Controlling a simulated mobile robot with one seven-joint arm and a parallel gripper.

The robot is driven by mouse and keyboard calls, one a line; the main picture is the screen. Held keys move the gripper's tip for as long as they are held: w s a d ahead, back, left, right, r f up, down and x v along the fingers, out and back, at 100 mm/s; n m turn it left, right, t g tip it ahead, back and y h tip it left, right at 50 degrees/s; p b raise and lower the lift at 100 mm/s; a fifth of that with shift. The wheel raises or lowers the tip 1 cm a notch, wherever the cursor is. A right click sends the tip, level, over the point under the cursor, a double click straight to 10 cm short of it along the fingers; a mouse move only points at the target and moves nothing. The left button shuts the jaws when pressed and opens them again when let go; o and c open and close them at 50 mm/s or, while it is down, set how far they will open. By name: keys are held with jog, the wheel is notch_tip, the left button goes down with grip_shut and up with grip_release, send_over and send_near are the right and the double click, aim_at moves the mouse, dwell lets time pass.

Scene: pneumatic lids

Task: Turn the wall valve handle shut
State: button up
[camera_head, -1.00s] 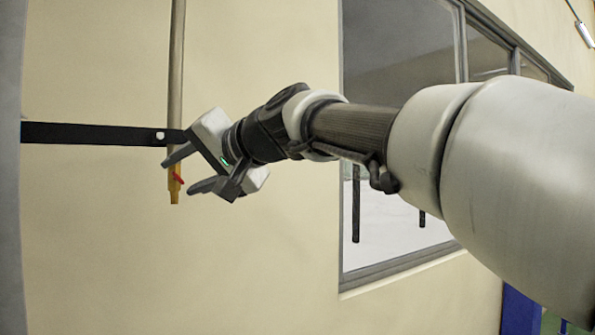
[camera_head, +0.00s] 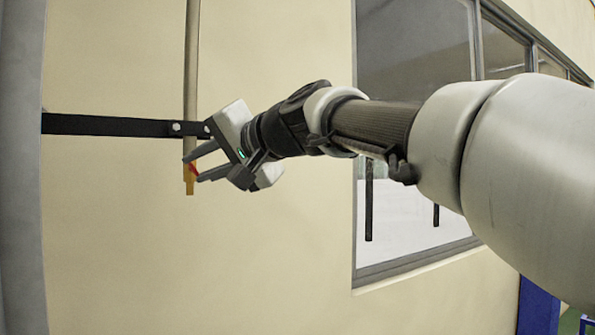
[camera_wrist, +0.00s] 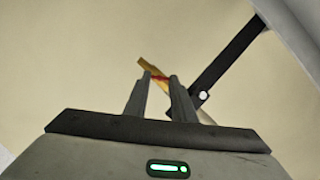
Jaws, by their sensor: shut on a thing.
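The wall valve has a small brass body (camera_head: 190,184) at the lower end of a vertical pipe (camera_head: 192,65). Its red handle (camera_head: 193,169) is short and mostly hidden by my fingers in the head view. In the wrist view the red handle (camera_wrist: 159,77) shows as a thin strip between my fingertips, with the brass body (camera_wrist: 148,65) just beyond it. My gripper (camera_head: 193,167) reaches the valve from the right, below the bracket. It is shut on the red handle, with a narrow gap between the fingers.
A black bracket bar (camera_head: 110,124) runs across the wall and holds the pipe just above the valve. A grey post (camera_head: 20,200) stands at the far left. A window (camera_head: 410,225) is at right, behind my arm. The wall below the valve is clear.

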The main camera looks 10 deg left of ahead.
jog(key=m+y+b, duration=0.1)
jog(key=m+b, duration=0.1)
jog(key=b, duration=0.1)
jog(key=f+m+y+b, duration=0.1)
jog(key=m+b, duration=0.2)
jog(key=m+y+b, duration=0.1)
jog(key=m+b, duration=0.1)
jog(key=b, duration=0.1)
jog(key=shift+w+d+f+m+t, duration=0.1)
jog(key=shift+f+m+t, duration=0.2)
jog(key=shift+t, duration=0.1)
jog(key=m+t+y+b, duration=0.1)
jog(key=m+b, duration=0.3)
jog(key=shift+f+m, duration=0.15)
jog(key=shift+m, duration=0.15)
jog(key=shift+a+m+t+b, duration=0.2)
jog(key=shift+m+t+b, duration=0.6)
jog(key=shift+m+b, duration=0.55)
jog(key=shift+m, duration=0.55)
jog(key=o, duration=1.1)
jog(key=shift+c, duration=0.2)
